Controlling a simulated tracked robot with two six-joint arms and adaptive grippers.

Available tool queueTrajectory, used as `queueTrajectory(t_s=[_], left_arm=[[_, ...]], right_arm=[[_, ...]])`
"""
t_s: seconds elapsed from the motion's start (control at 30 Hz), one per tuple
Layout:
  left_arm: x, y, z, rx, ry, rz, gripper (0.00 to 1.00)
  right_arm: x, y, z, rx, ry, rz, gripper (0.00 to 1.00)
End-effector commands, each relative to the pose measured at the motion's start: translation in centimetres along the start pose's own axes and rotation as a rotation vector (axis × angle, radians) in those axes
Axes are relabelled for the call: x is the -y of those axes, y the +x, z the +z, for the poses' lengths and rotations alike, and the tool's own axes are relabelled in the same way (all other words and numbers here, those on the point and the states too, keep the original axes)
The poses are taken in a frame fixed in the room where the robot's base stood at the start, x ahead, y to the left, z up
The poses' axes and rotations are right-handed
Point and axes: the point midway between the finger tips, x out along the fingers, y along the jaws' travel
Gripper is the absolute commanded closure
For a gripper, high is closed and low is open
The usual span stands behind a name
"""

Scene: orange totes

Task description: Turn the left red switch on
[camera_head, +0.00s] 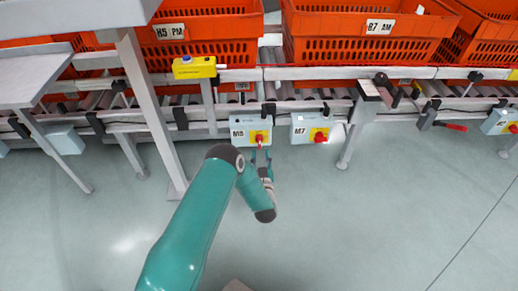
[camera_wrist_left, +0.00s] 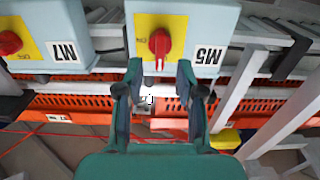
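The left red switch (camera_head: 259,140) sits on a yellow plate on the light grey M5 box (camera_head: 238,124), below the conveyor. In the left wrist view, which is upside down, its red knob (camera_wrist_left: 160,42) points along the picture's vertical. My left gripper (camera_head: 261,157) is just in front of and below the box. In the left wrist view its two teal fingers (camera_wrist_left: 160,72) are spread apart, with nothing held between them. The fingertips lie close to the knob, one to each side of its line; contact cannot be told. My right gripper is in neither view.
The M7 box (camera_head: 299,120) with another red switch (camera_head: 320,137) stands close to the right. Orange totes (camera_head: 360,48) sit on the conveyor above. A grey post (camera_head: 153,120) rises left of the M5 box. The floor (camera_head: 350,220) in front is clear.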

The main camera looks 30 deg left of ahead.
Motion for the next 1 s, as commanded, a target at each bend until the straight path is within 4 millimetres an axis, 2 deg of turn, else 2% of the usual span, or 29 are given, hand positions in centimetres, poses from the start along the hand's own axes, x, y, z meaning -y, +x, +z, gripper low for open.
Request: queueTrajectory(t_s=[0.1, 0.3, 0.47, 0.7, 0.73, 0.93, 1.0], left_arm=[[0.1, 2.4, 0.2, -0.004, -0.002, -0.001, 0.62], [0.0, 4.9, 0.1, -0.001, -0.002, -0.001, 0.62], [0.1, 5.7, 0.0, 0.000, -0.001, 0.000, 0.62], [0.1, 5.7, 0.0, 0.000, -0.001, 0.000, 0.62], [0.1, 5.7, 0.0, 0.000, -0.001, 0.000, 0.64], [0.1, 5.7, 0.0, 0.000, -0.001, 0.000, 0.97], [0.1, 5.8, 0.0, 0.000, -0.001, 0.000, 1.00]], right_arm=[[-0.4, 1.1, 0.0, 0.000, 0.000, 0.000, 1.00], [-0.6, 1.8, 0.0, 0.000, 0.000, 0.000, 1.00], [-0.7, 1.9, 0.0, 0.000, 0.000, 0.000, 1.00], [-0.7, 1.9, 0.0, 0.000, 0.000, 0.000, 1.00], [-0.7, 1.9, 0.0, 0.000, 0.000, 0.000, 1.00], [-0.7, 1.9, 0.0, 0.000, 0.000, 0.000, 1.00], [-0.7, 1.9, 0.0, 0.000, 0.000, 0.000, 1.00]])
